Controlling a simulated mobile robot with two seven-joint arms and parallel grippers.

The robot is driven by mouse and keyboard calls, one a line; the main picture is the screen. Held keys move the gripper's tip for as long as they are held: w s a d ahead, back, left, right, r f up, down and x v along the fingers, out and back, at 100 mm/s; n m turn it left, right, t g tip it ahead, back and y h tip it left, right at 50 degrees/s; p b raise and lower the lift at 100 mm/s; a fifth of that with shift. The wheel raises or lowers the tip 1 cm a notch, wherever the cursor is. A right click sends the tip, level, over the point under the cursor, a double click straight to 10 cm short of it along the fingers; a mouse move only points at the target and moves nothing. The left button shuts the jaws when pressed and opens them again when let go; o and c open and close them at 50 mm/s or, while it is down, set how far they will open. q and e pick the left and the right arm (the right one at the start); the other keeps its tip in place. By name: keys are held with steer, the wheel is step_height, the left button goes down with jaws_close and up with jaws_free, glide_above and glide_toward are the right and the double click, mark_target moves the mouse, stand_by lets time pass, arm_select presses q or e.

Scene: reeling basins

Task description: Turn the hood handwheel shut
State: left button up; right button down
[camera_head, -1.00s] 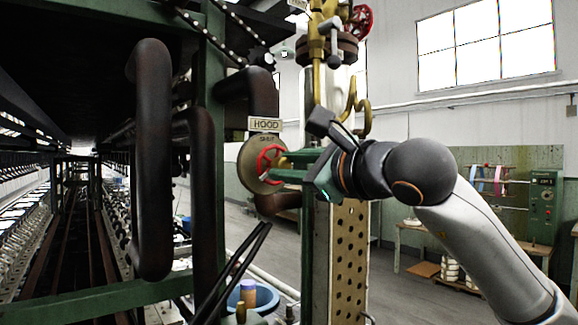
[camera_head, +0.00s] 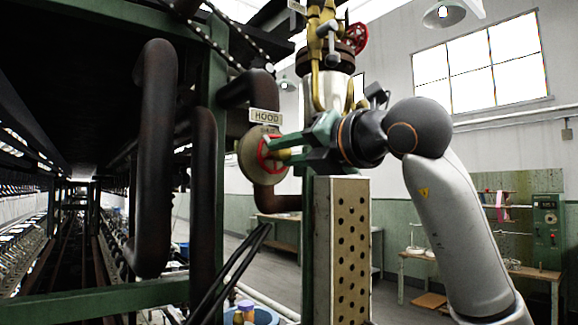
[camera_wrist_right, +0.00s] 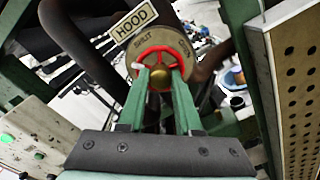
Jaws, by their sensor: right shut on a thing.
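The red hood handwheel (camera_head: 268,154) sits in front of a round tan plate (camera_head: 248,160) under the HOOD label (camera_head: 265,117). It also shows in the right wrist view (camera_wrist_right: 160,53), with a brass hub and the word SHUT on the plate above it. My right gripper (camera_head: 282,150) comes in from the right with its green fingers at the wheel. In the right wrist view its two fingers (camera_wrist_right: 158,75) reach the rim on either side of the hub, shut on the wheel. The fingers hide part of the wheel in the head view. My left gripper is out of view.
Dark pipes (camera_head: 155,150) stand left of the wheel. A perforated metal panel (camera_head: 348,250) stands below my right gripper. A second red handwheel (camera_head: 357,38) is higher up by brass fittings. A table (camera_head: 480,268) stands at the back right, with open floor before it.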

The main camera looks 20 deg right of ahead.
steer(key=m+b, duration=0.1)
steer(key=m, duration=0.5)
steer(key=shift+f+b, duration=0.15)
steer(key=shift+b, duration=0.25)
steer(key=shift+m, duration=1.2)
steer(key=c, duration=0.7)
jaws_free()
steer(key=b+v, duration=0.3)
steer(key=v, duration=0.4)
